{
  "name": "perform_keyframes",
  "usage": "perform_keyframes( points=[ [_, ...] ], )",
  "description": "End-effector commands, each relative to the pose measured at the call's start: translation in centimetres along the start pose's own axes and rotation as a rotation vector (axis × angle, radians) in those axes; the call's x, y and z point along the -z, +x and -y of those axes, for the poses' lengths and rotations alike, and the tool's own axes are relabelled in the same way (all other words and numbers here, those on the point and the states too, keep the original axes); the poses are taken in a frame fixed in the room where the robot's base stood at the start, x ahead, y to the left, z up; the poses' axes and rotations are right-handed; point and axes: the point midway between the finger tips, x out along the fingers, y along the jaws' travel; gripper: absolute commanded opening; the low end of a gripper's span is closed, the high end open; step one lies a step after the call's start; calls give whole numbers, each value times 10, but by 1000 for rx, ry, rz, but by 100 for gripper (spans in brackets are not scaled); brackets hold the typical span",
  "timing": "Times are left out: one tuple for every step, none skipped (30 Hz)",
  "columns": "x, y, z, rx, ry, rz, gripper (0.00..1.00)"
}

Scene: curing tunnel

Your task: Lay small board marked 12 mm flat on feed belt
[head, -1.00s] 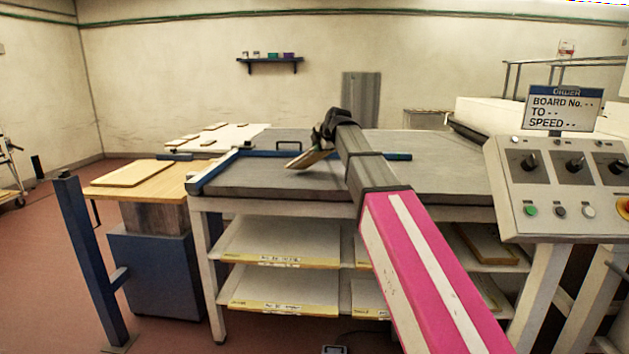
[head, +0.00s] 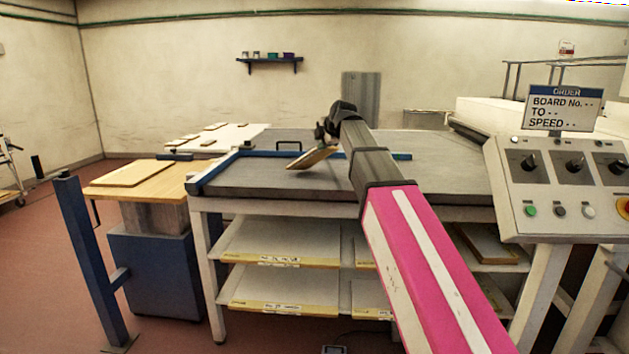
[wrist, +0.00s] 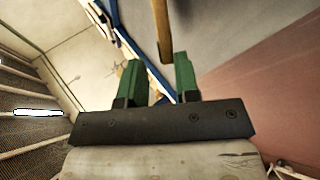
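A small tan board (head: 313,158), tilted with its left end lowest, is at my gripper (head: 326,138) above the grey top of the table (head: 250,178), which looks like the feed belt. I cannot tell whether its low end touches the surface. In the wrist view the board (wrist: 162,30) shows as a narrow brown edge between the green fingertips of my gripper (wrist: 162,62). Small gaps seem to show beside it, but it stays tilted and moves with the gripper. Its 12 mm mark is not readable.
A blue rail (head: 250,153) runs along the back and left of the grey top. A wooden-topped stand (head: 165,174) is at left. The control panel (head: 565,190) and order sign (head: 563,108) are at right. Boards lie on shelves (head: 280,250) below. The front grey top is clear.

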Motion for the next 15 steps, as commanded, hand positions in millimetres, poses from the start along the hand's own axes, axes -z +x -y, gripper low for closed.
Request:
perform_keyframes(
  points=[
    [0, -7, 0, -2, 0, 0, 30],
    [0, -10, 0, -2, 0, 0, 30],
    [0, -14, 0, -1, 0, 0, 30],
    [1, -17, 1, -1, 0, 0, 30],
    [1, -20, 1, 0, 0, 0, 30],
    [1, -24, 1, 0, 0, 0, 30],
    [1, -27, 1, -1, 0, 0, 30],
    [1, -30, 0, -1, 0, 0, 30],
    [1, -34, 0, -2, 0, 0, 30],
    [1, -37, 0, -2, 0, 0, 30],
    [1, -40, 0, -1, 0, 0, 30],
    [1, -43, 0, 0, 0, 0, 30],
    [0, -44, 0, 0, 0, -1, 30],
    [0, -45, 0, 0, 0, -1, 30],
    [0, -46, 0, 1, 0, -1, 30]
  ],
)
